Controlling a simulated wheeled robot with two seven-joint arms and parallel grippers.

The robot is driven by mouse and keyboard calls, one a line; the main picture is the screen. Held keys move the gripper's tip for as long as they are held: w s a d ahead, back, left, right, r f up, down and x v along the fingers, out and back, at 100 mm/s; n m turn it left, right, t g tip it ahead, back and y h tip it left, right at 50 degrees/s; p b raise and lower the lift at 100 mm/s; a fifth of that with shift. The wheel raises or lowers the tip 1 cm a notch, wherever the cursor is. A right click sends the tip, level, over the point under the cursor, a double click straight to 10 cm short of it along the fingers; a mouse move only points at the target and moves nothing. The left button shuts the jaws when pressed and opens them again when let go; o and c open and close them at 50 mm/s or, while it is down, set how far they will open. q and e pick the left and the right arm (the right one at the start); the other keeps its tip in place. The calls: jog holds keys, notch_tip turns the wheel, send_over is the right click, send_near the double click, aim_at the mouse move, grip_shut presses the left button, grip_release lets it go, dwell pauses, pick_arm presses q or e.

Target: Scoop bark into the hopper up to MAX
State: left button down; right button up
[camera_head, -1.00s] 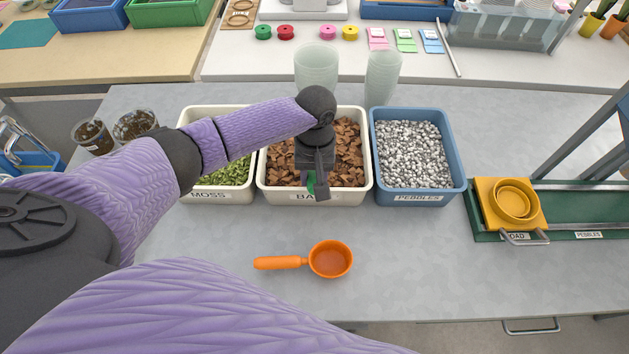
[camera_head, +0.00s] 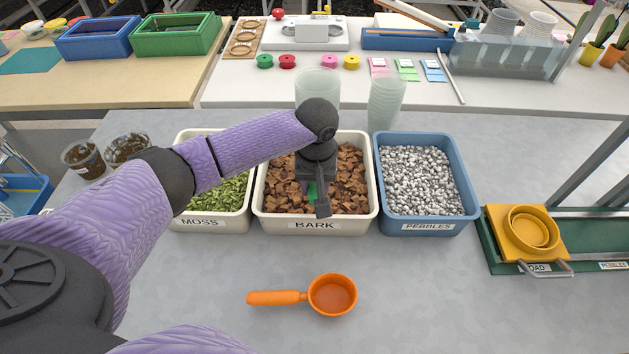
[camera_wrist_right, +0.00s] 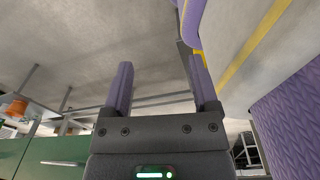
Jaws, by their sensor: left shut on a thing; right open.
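My left gripper (camera_head: 318,203) is over the front part of the cream BARK bin (camera_head: 270,222), shut on a small green thing (camera_head: 311,191). Most of that thing is hidden by the gripper or the bark, so its shape cannot be told. Brown bark chips (camera_head: 348,180) fill the bin. An orange scoop (camera_head: 331,296) lies on the table in front of the bin, its handle to the left. A yellow hopper (camera_head: 533,230) with a round opening sits on the green rail at the right; no bark shows in it. My right gripper (camera_wrist_right: 160,88) is open and empty in its wrist view.
The MOSS bin (camera_head: 203,225) stands left of the bark and the blue PEBBLES bin (camera_head: 427,227) right of it. Stacked clear pots (camera_head: 387,102) stand behind. Two dark-filled cups (camera_head: 84,160) are at the left. The front table is clear around the scoop.

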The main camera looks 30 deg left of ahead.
pick_arm(q)
jog(key=shift+t+y, duration=0.4)
jog(key=shift+t, duration=0.4)
jog(key=shift+s+d+r+p, duration=0.2)
jog(key=shift+s+r+p, duration=0.4)
jog(key=shift+p, duration=0.8)
jog(key=shift+s+d+r+p, duration=0.3)
jog(key=shift+r+p, duration=0.65)
jog(key=shift+p, duration=0.45)
jog(key=shift+s+d+r+p, duration=0.15)
jog(key=shift+s+r+p, duration=0.5)
jog(key=shift+p, duration=0.75)
jog(key=shift+s+d+r+p, duration=0.25)
jog(key=shift+r+p, duration=0.1)
jog(key=shift+p, duration=0.35)
jog(key=shift+t, duration=0.3)
jog(key=shift+f, duration=0.1)
